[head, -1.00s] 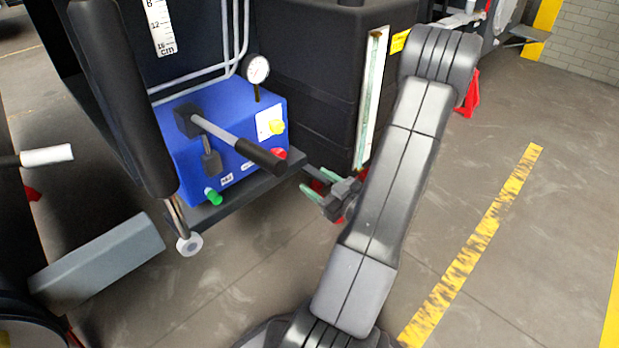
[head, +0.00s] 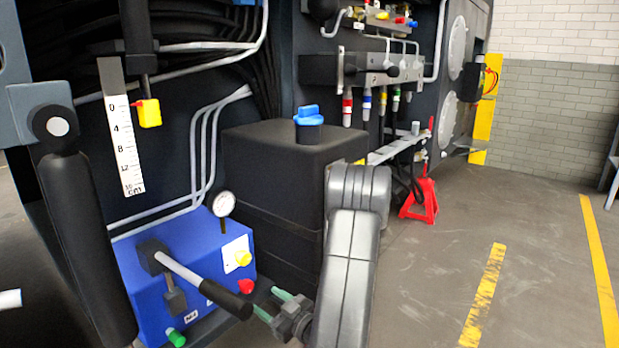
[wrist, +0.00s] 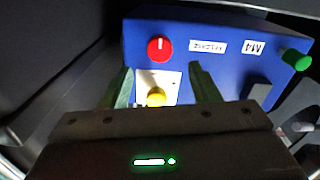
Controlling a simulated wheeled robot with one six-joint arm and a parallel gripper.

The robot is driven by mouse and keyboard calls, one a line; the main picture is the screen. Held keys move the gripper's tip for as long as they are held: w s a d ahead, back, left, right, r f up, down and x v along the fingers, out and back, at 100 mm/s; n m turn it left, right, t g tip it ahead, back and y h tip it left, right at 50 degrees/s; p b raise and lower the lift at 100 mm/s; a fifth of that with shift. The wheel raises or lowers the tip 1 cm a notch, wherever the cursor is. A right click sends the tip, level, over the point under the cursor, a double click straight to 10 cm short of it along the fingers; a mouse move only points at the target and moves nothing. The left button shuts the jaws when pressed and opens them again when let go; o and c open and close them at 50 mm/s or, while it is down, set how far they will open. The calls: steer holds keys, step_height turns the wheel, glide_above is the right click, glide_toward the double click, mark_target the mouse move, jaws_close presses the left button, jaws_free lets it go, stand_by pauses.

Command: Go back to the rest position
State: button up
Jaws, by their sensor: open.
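My gripper (head: 272,302) is low in the head view, just right of the black handle end of a lever on a blue box (head: 195,262). Its two green fingers are apart with nothing seen between them in its hold. In the wrist view the open fingers (wrist: 160,88) point toward the blue box (wrist: 220,70). A yellow knob (wrist: 156,97) on a white plate shows between them, and a red knob (wrist: 160,48) lies beyond. I cannot tell the exact gap from fingers to box. My arm's elbow stands in front of the black tank's right side.
The lever (head: 205,280) juts toward my gripper. A gauge (head: 223,204) stands on the box. A black tank (head: 285,150) with a blue cap (head: 308,116) stands behind. A red jack stand (head: 420,200) is on the floor to the right. Open floor (head: 450,250) lies right of my arm.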

mark_target(249, 288)
steer(key=b+x, duration=0.1)
steer(key=x, duration=0.6)
steer(key=shift+s, duration=0.1)
